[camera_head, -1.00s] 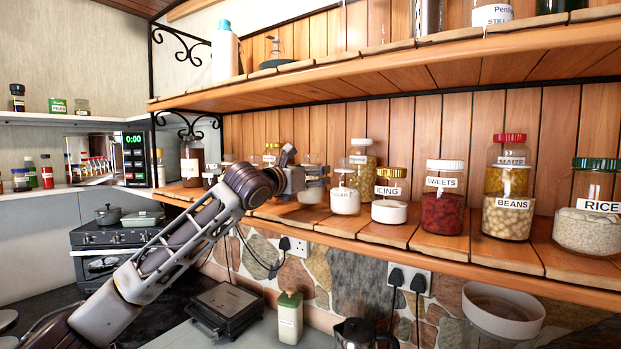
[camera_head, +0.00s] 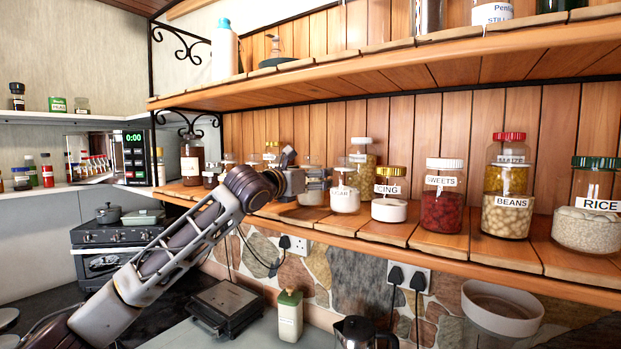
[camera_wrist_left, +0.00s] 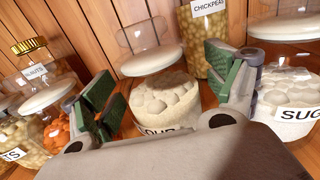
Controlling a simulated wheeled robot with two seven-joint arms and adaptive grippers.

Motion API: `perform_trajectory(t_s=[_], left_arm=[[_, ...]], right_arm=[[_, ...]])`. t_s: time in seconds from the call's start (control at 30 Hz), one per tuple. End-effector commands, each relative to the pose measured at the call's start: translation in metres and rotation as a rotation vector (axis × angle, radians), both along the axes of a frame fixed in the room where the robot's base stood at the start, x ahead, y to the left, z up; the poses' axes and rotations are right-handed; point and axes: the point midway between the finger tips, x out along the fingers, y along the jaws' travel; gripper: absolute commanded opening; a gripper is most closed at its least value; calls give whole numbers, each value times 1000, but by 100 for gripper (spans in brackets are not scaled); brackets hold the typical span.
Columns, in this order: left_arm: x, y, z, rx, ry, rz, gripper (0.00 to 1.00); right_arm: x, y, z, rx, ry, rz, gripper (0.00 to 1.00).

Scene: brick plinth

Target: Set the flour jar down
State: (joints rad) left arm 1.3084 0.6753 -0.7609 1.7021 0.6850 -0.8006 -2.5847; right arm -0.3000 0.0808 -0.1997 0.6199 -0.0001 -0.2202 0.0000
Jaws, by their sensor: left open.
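The flour jar (camera_wrist_left: 163,100) is clear, with a white lid and pale contents; its label is partly cut off by my gripper in the left wrist view. In the head view the jar (camera_head: 311,197) stands on the lower wooden shelf, partly hidden behind my left gripper (camera_head: 319,179). In the left wrist view, my left gripper (camera_wrist_left: 163,88) is open, with one green-padded finger on each side of the jar. A gap shows between the jar and the left finger; contact at the right finger is unclear. My right gripper is out of view.
The sugar jar (camera_head: 345,199) is close on the right, with the icing jar (camera_head: 389,209) beyond it. A chickpeas jar (camera_wrist_left: 205,35) stands behind. Nut jars (camera_wrist_left: 50,95) are to the left in the wrist view. The upper shelf (camera_head: 400,66) hangs overhead.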

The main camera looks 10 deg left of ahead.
Motion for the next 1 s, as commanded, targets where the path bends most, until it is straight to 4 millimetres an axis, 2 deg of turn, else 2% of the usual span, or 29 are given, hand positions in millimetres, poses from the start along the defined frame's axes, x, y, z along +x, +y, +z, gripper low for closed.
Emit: perform_trajectory(t_s=[0.27,0.47,1.0], left_arm=[[-1,0,3,0,-1,0,87],[-11,5,2,1,-1,1,87],[-63,27,1,1,-3,2,87]], right_arm=[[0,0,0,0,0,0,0],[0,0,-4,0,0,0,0],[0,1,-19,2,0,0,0]])
